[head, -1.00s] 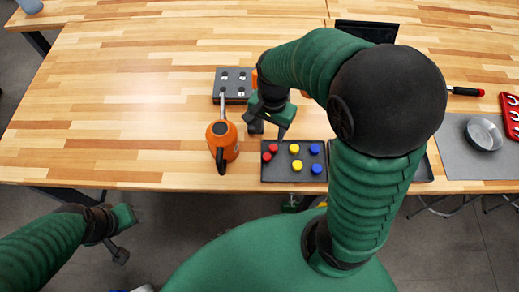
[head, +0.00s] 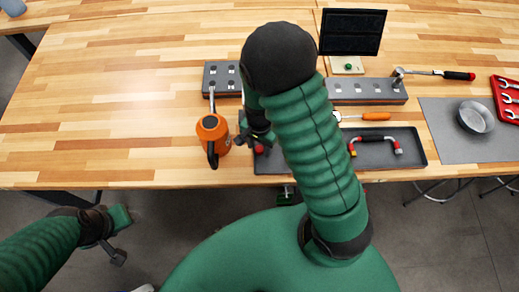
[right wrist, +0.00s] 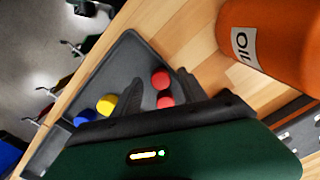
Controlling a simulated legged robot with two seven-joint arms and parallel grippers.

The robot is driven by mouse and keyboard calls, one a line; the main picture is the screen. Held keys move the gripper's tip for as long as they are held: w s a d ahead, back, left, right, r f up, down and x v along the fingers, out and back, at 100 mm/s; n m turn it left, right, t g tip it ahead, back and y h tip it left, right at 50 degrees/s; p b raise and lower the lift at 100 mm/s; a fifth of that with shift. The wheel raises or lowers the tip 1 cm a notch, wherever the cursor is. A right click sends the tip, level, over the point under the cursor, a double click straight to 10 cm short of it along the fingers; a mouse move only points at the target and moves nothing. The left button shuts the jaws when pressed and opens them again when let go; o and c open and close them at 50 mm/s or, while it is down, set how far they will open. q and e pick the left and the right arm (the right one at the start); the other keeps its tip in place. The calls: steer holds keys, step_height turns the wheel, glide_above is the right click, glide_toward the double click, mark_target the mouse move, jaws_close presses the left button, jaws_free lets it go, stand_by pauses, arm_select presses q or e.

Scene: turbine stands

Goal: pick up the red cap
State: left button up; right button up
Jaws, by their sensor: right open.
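Two red caps lie at one end of the dark tray (right wrist: 125,60) in the right wrist view, a nearer-edge red cap (right wrist: 160,79) and a second red cap (right wrist: 165,102) beside it. One red cap (head: 258,149) shows in the head view, just below my right gripper (head: 252,138). In the right wrist view my right gripper (right wrist: 160,92) is open, with its fingers on either side of the red caps and nothing held. My left gripper (head: 118,236) hangs at the lower left, off the table; its jaw state is unclear.
An orange oil can (head: 213,130) stands close left of my right gripper. A yellow cap (right wrist: 106,104) and blue cap (right wrist: 87,117) lie in the tray. A grey block with holes (head: 222,78) stands behind. The table's left side is clear.

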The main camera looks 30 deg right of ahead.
steer(key=shift+w+f, duration=0.1)
steer(key=shift+f, duration=0.1)
steer(key=shift+a, duration=0.1)
steer(key=c, duration=0.3)
jaws_close()
steer(key=shift+r, duration=0.1)
